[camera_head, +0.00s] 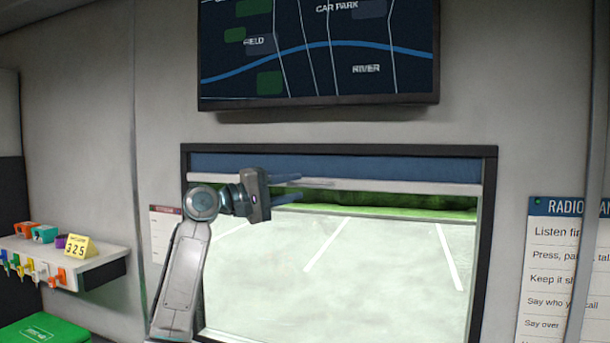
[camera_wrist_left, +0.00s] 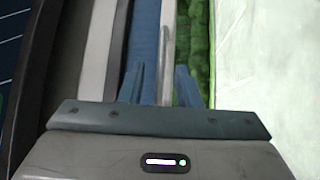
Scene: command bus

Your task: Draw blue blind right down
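The blue blind (camera_head: 350,168) is rolled up at the top of the window, showing as a short blue strip with a pale grey bottom bar (camera_head: 400,186). My left gripper (camera_head: 308,187) is in front of the window's upper left part, at the height of the bar. In the left wrist view its two fingers (camera_wrist_left: 158,76) are apart, one over the blue fabric (camera_wrist_left: 145,35) and one over the green beyond the bar. The bar (camera_wrist_left: 168,45) runs between them, with gaps visible. Whether the fingertips reach past the bar is unclear. My right gripper is not in view.
A dark frame (camera_head: 488,240) surrounds the window, with a pale car park outside. A map screen (camera_head: 320,55) hangs above. A radio notice (camera_head: 550,270) is on the right wall. A shelf (camera_head: 90,262) with small coloured items and a green box (camera_head: 45,330) are at left.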

